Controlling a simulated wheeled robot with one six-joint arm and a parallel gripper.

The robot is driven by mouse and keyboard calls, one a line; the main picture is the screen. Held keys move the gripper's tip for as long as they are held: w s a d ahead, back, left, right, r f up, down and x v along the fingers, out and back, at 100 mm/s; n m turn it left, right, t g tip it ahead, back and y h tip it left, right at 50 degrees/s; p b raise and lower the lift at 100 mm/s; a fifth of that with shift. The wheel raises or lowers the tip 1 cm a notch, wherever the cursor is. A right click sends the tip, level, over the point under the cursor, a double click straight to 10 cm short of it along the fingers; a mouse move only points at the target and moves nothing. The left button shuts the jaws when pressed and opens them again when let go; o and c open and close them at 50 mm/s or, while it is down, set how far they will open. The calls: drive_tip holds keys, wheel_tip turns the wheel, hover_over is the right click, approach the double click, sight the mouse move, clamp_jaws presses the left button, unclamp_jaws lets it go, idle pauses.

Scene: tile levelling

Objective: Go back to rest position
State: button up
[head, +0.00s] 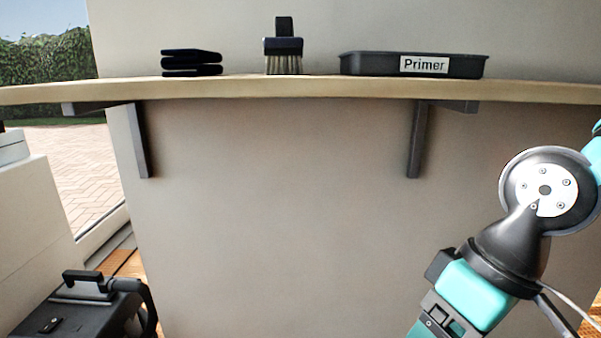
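My arm comes in from the right edge and slopes down to the left in the head view. The near end of my gripper (442,318) shows at the bottom edge, right of the middle. Its fingertips are cut off below the picture, so I cannot see whether it is open or shut or holds anything. It is well below the wooden shelf (270,89) and appears in front of the plain beige wall.
On the shelf are a stack of dark pads (191,64), an upright brush (284,50) and a black tray labelled Primer (414,65). Two dark brackets support the shelf. A black case or machine with a handle (85,305) stands at the lower left beside a white block (32,225).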

drive_tip(key=s+r+p, duration=0.3)
drive_tip(key=r+p, duration=3.5)
drive_tip(key=r, duration=0.1)
drive_tip(key=shift+d+r, duration=0.15)
drive_tip(key=shift+r, duration=0.05)
drive_tip(key=shift+s, duration=0.1)
